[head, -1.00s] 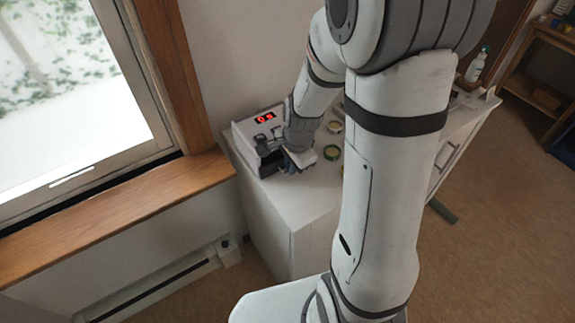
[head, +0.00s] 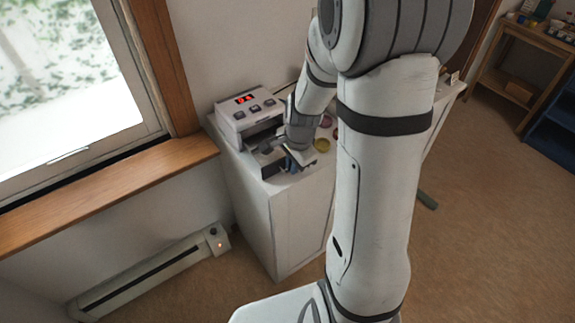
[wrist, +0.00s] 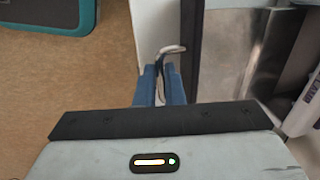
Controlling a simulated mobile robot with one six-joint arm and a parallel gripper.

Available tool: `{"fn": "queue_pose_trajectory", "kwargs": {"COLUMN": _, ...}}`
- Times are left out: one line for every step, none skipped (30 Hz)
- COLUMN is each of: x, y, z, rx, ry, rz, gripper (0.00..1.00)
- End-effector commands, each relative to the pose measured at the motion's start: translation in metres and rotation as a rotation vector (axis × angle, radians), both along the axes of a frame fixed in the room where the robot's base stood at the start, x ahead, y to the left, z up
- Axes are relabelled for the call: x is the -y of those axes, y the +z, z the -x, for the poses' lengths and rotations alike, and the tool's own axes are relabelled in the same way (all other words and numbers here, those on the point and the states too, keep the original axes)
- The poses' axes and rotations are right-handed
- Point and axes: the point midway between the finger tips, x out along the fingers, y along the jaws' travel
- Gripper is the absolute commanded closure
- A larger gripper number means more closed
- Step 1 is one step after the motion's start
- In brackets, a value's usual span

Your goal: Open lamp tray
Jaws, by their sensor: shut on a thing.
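The lamp unit (head: 240,113) is a white box with a red lit display and several buttons, standing on the white cabinet by the window. Its dark front opening shows in the head view, and the tray (wrist: 232,50) stands out from it. In the wrist view the tray has a bare metal floor and a dark front edge. A curved metal handle (wrist: 171,49) is on that front edge. My gripper (wrist: 163,78) has its blue fingers shut on the handle; it also shows in the head view (head: 291,164). My arm partly hides the tray there.
Small round lids, one yellow (head: 322,145), lie on the cabinet top (head: 318,163) right of my gripper. The window sill (head: 110,188) is close on the left. A heater (head: 150,272) is low on the wall. Open floor lies on the right.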

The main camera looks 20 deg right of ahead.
Motion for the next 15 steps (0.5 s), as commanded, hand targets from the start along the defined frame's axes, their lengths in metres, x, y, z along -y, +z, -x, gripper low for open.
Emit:
{"fn": "queue_pose_trajectory", "kwargs": {"x": 0.0016, "y": 0.0007, "z": -0.0029, "rx": 0.01, "ry": 0.001, "rz": 0.004, "gripper": 1.0}}
{"fn": "queue_pose_trajectory", "kwargs": {"x": 0.001, "y": 0.0007, "z": -0.0031, "rx": 0.01, "ry": 0.002, "rz": 0.005, "gripper": 1.0}}
{"fn": "queue_pose_trajectory", "kwargs": {"x": 0.0003, "y": 0.0008, "z": -0.0034, "rx": 0.011, "ry": 0.003, "rz": 0.004, "gripper": 0.91}}
{"fn": "queue_pose_trajectory", "kwargs": {"x": -0.0002, "y": 0.0009, "z": -0.0036, "rx": 0.011, "ry": 0.004, "rz": 0.006, "gripper": 0.88}}
{"fn": "queue_pose_trajectory", "kwargs": {"x": -0.0009, "y": 0.0008, "z": -0.0036, "rx": 0.011, "ry": 0.005, "rz": 0.005, "gripper": 0.86}}
{"fn": "queue_pose_trajectory", "kwargs": {"x": -0.0018, "y": 0.0009, "z": -0.0035, "rx": 0.011, "ry": 0.007, "rz": 0.004, "gripper": 0.82}}
{"fn": "queue_pose_trajectory", "kwargs": {"x": -0.0025, "y": 0.0008, "z": -0.0034, "rx": 0.01, "ry": 0.008, "rz": 0.005, "gripper": 0.8}}
{"fn": "queue_pose_trajectory", "kwargs": {"x": -0.003, "y": 0.0008, "z": -0.0032, "rx": 0.01, "ry": 0.009, "rz": 0.004, "gripper": 0.78}}
{"fn": "queue_pose_trajectory", "kwargs": {"x": -0.0038, "y": 0.0007, "z": -0.0032, "rx": 0.01, "ry": 0.011, "rz": 0.004, "gripper": 0.74}}
{"fn": "queue_pose_trajectory", "kwargs": {"x": -0.0043, "y": 0.0007, "z": -0.0031, "rx": 0.009, "ry": 0.012, "rz": 0.004, "gripper": 0.72}}
{"fn": "queue_pose_trajectory", "kwargs": {"x": -0.0047, "y": 0.0007, "z": -0.003, "rx": 0.009, "ry": 0.013, "rz": 0.004, "gripper": 0.69}}
{"fn": "queue_pose_trajectory", "kwargs": {"x": -0.0052, "y": 0.0008, "z": -0.003, "rx": 0.008, "ry": 0.013, "rz": 0.003, "gripper": 0.69}}
{"fn": "queue_pose_trajectory", "kwargs": {"x": -0.0055, "y": 0.0007, "z": -0.0029, "rx": 0.008, "ry": 0.014, "rz": 0.003, "gripper": 0.69}}
{"fn": "queue_pose_trajectory", "kwargs": {"x": -0.0056, "y": 0.0008, "z": -0.0028, "rx": 0.007, "ry": 0.014, "rz": 0.003, "gripper": 0.69}}
{"fn": "queue_pose_trajectory", "kwargs": {"x": -0.0058, "y": 0.0007, "z": -0.0028, "rx": 0.007, "ry": 0.015, "rz": 0.004, "gripper": 0.69}}
